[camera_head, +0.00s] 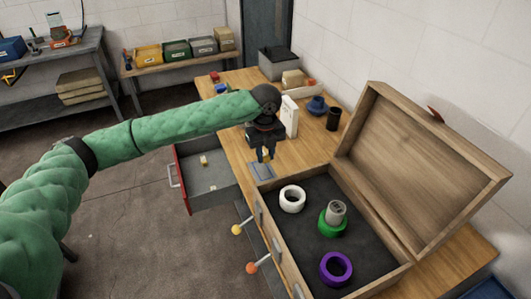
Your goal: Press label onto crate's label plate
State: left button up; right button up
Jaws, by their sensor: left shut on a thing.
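My left gripper (266,156) points down over the wooden table, just beyond the crate's far left corner. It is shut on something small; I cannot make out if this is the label. A flat blue-grey square (262,172) shows right below the fingertips; I cannot tell whether they touch. The wooden crate (288,254) stands open on the table with its lid (425,165) tilted back to the right. Its front wall has metal latches, and I cannot pick out a label plate. My right gripper is out of view.
In the crate lie a white ring (292,198), a green ring (328,228) with a grey cylinder (336,212), and a purple ring (336,268). A red-fronted drawer (181,178) stands open at the left. Blue (317,105) and black (333,118) items stand behind.

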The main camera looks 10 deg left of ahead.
aim_at(266, 161)
pick_arm(q)
jog(key=shift+r, duration=0.1)
jog(key=shift+f, duration=2.35)
jog(key=shift+f+b, duration=0.3)
jog(key=shift+f, duration=0.7)
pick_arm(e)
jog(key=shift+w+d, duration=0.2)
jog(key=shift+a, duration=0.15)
